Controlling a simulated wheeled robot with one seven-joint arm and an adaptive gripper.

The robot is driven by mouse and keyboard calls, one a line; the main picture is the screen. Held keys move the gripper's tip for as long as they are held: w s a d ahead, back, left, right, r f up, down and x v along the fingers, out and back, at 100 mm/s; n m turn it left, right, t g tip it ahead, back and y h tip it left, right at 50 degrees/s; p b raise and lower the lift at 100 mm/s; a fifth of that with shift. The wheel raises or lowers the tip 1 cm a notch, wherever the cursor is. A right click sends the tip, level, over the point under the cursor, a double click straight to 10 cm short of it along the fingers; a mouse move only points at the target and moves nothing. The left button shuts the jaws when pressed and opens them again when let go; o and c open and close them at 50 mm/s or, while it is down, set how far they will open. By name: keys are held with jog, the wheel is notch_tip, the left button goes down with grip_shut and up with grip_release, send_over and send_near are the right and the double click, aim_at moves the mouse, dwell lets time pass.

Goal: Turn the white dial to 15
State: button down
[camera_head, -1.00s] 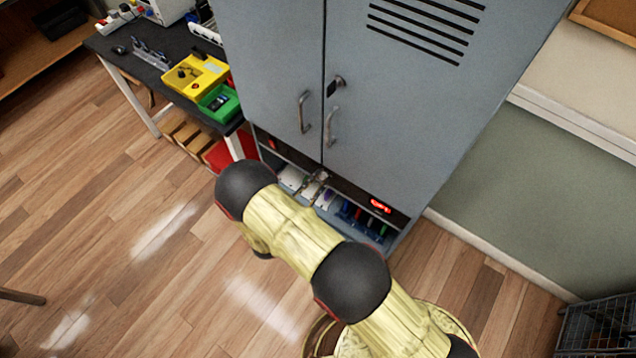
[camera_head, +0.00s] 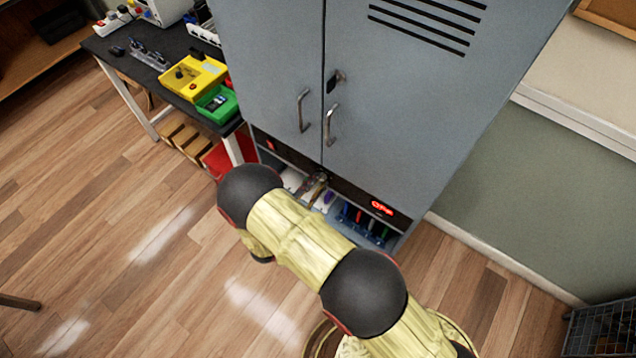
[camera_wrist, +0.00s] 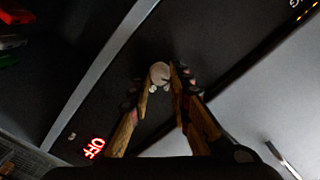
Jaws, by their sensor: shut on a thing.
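In the wrist view a small round pale dial (camera_wrist: 160,73) sits on a dark panel (camera_wrist: 125,95). My gripper (camera_wrist: 162,84) has its two fingers on either side of the dial and is shut on it. The fingers hide the dial's sides, and I cannot read any setting on it. In the head view my gripper (camera_head: 318,180) is at the dark strip below the cabinet doors, and the dial itself cannot be made out there. A red lit display (camera_wrist: 94,147) on the panel reads "OFF" in the wrist view.
The tall grey cabinet (camera_head: 420,110) has two closed doors with handles. An open shelf under the strip holds several coloured items (camera_head: 362,218). A dark table (camera_head: 140,70) with a yellow box (camera_head: 193,77) and a green bin (camera_head: 216,103) stands at left.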

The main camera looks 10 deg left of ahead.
jog(key=c, duration=1.6)
grip_release()
jog(key=shift+c, duration=0.2)
jog(key=shift+s, duration=0.1)
jog(key=v, duration=1.2)
jog(key=shift+f, duration=0.1)
